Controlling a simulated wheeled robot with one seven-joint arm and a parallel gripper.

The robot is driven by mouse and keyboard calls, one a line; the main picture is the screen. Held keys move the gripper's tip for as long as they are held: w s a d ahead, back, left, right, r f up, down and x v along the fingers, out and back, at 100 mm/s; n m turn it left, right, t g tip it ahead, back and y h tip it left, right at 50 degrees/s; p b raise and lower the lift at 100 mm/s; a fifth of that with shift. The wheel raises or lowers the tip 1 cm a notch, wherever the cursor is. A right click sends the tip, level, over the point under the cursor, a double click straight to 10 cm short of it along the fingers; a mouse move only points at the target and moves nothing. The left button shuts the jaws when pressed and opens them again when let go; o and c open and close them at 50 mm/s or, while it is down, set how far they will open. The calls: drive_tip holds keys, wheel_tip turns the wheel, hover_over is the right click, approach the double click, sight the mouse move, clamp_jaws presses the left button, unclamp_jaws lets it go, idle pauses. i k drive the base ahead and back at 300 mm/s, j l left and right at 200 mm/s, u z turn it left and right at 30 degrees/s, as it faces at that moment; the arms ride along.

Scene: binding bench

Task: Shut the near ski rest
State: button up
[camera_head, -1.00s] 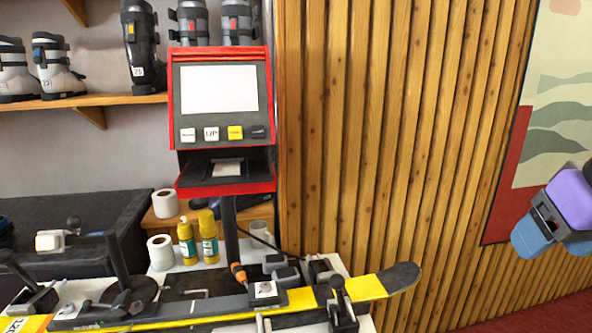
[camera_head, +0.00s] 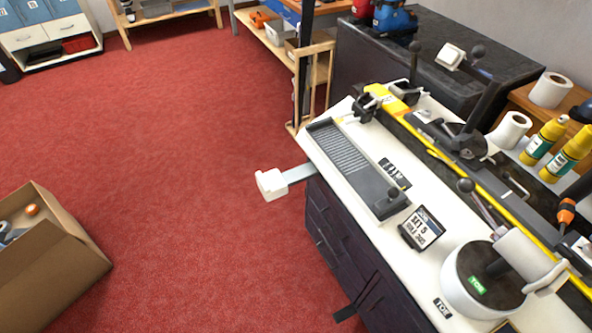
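The near ski rest appears to be the white block (camera_head: 270,184) on a flat grey bar (camera_head: 298,173). It sticks out from the front side of the binding bench (camera_head: 355,180), over the red floor, at about bench-top height. The bar's inner end goes in under the bench top's edge, so how it is fixed is hidden. My gripper is not in view now.
A yellow and black ski (camera_head: 402,104) lies clamped along the bench, beside a round white TOE unit (camera_head: 470,285). A dark bracket (camera_head: 345,313) juts out low from the bench. An open cardboard box (camera_head: 60,275) stands at left. The red floor between is clear.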

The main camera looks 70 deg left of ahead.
sight(273, 184)
drive_tip(key=k+u, duration=0.3)
drive_tip(key=k+j+u, duration=0.25)
drive_tip(key=i+u, duration=0.1)
drive_tip(key=u, duration=0.75)
drive_tip(key=i+u, duration=0.15)
drive_tip(key=u, duration=0.75)
drive_tip(key=i+l+u, duration=0.1)
drive_tip(key=i+l, duration=0.3)
